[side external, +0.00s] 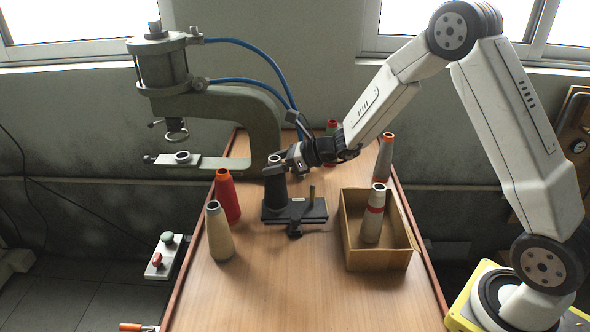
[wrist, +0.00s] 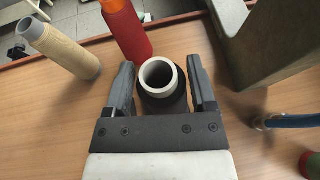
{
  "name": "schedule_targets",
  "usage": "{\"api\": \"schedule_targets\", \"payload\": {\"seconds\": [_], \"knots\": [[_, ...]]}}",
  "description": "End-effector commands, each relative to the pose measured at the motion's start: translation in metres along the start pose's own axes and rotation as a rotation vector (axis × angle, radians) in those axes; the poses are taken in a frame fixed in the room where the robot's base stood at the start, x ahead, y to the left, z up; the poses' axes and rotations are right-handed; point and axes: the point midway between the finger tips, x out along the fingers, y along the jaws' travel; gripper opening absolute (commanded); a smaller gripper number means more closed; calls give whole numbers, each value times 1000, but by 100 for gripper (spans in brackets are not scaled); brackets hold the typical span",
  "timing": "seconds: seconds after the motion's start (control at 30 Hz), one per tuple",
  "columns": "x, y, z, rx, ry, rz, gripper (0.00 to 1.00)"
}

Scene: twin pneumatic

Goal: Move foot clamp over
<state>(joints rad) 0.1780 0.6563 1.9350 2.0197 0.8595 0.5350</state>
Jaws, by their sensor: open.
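A black fixture (side external: 297,211) with a flat base and a small brass-coloured pin sits on the wooden table; I take it for the foot clamp, but cannot be sure. A dark tapered tube (side external: 275,190) with a pale top stands upright at its left end. My gripper (side external: 280,161) is at the tube's top, reaching in from the right. In the wrist view, my gripper (wrist: 161,63) is open, one finger on each side of the tube's pale hollow rim (wrist: 158,75). Narrow gaps seem to show beside the rim. The fixture's base is hidden in that view.
A red cone (side external: 227,197) and a beige cone (side external: 219,232) stand left of the fixture. A cardboard box (side external: 376,259) holding a cone is right. A green-grey C-frame press (side external: 265,115) with blue hoses stands behind. The front table middle is clear.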

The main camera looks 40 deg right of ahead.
Motion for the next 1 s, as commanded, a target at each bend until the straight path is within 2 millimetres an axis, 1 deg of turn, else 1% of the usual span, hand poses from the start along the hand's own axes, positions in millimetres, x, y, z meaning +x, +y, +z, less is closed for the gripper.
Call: {"api": "schedule_targets", "payload": {"seconds": [0.27,0.3,0.47,0.67,0.8,1.0], "knots": [[-17,0,41,-6,-4,-2,72],[-17,3,44,-19,4,12,72],[-12,25,43,-152,46,119,72],[-10,55,42,-357,111,276,72],[-12,75,38,-514,163,393,72],[-19,96,30,-743,244,555,72]]}}
